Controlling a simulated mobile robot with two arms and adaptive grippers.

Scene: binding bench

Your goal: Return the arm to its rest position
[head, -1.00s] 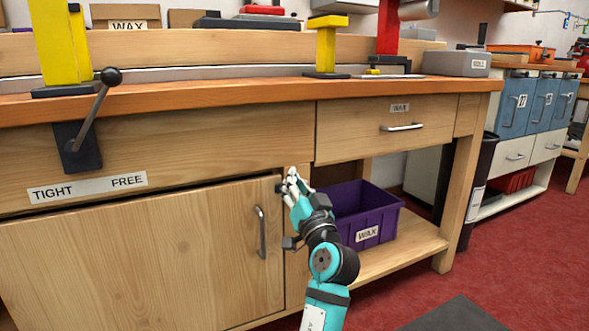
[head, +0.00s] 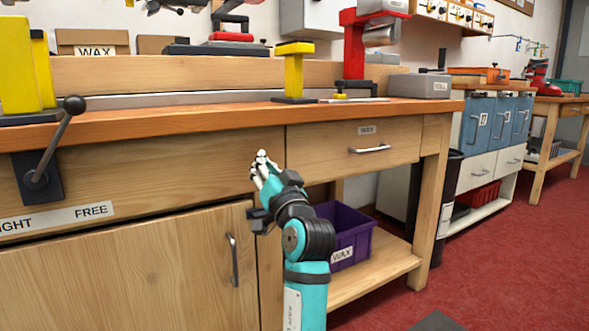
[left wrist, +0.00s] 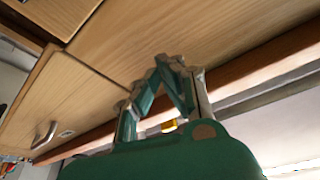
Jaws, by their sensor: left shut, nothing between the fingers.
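My left gripper (head: 262,158) is raised in front of the bench's wooden front panel, just left of the WAX drawer (head: 352,150). Its pale fingers are closed together and hold nothing. In the left wrist view the fingertips (left wrist: 170,66) meet against a background of wood panel; the drawer handle (left wrist: 45,133) shows at the left. I cannot tell the exact gap to the panel. My right gripper is not in view.
A black-knobbed lever (head: 58,140) leans up and right above the FREE label. A cupboard handle (head: 233,260) lies below left of my arm. The purple WAX bin (head: 352,236) sits on the shelf, partly behind my arm. Red floor is open at right.

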